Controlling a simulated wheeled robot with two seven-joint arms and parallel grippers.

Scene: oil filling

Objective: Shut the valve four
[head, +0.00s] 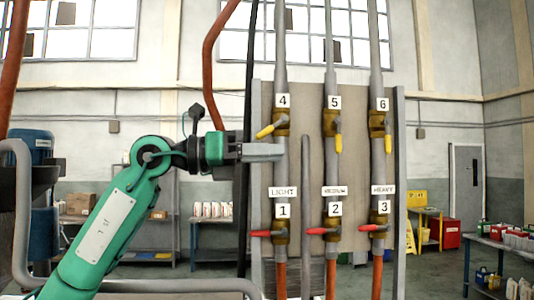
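Valve four (281,122) sits on the left pipe of the panel, below a label "4". Its yellow handle (265,131) points down and to the left at a slant. My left gripper (270,152) is just below this handle, reaching in from the left in front of the pipe. Its fingers are seen from the side, so whether they are apart is unclear. I see no clear contact with the handle. My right gripper is out of view.
Valve five (332,123) and valve six (377,123) have yellow handles hanging straight down. Valves one (281,233), two (333,231) and three (379,228) below have red handles lying sideways. A table with bottles (505,241) stands at the right.

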